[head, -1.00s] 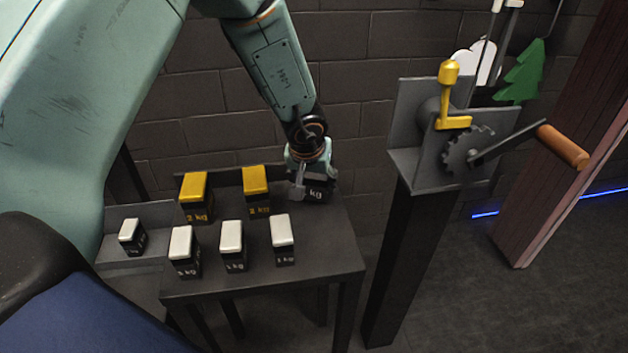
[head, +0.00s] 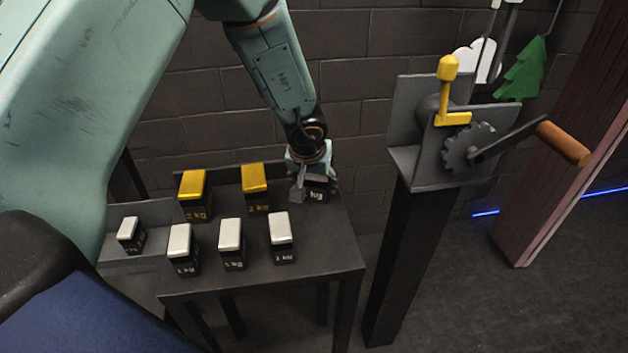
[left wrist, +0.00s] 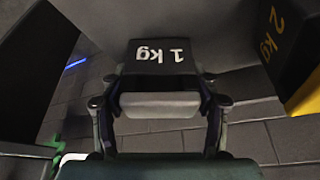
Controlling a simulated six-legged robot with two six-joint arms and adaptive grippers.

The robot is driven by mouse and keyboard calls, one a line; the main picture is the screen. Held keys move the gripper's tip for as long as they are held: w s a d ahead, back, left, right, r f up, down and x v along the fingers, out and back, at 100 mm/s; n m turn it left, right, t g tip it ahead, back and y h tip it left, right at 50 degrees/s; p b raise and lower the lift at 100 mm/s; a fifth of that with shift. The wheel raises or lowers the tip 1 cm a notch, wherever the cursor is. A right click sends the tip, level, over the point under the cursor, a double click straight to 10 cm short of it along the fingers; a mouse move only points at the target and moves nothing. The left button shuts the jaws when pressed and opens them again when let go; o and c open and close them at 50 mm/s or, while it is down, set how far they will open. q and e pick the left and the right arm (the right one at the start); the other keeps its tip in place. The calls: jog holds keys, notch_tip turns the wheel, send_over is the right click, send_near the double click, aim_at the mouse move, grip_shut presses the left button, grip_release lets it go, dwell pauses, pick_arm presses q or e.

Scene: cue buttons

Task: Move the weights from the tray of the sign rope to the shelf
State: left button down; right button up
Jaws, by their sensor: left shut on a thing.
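My left gripper (head: 312,178) is shut on a dark weight marked kg (head: 317,190) at the back right of the dark table (head: 310,262). In the left wrist view the fingers (left wrist: 158,125) flank its white top, and its face reads 1 kg (left wrist: 160,57). I cannot tell whether it touches the table. Two yellow-topped 2 kg weights, one left (head: 193,195) and one right (head: 256,187), stand along the back. Three white-topped weights, left (head: 181,248), middle (head: 231,243) and right (head: 281,238), stand in front. My right gripper is not in view.
A small weight (head: 131,234) stands on a grey surface (head: 165,222) left of the table. A post with a gear, yellow lever (head: 448,90) and orange-handled crank (head: 563,143) stands to the right. A brick wall is close behind. The table's front right is bare.

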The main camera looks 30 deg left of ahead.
pick_arm(q)
jog(key=c, duration=0.8)
grip_release()
jog(key=o, duration=0.5)
jog(key=shift+o, duration=0.2)
jog(key=shift+s+f, duration=0.1)
jog(key=shift+s, duration=0.05)
jog(key=v, duration=1.2)
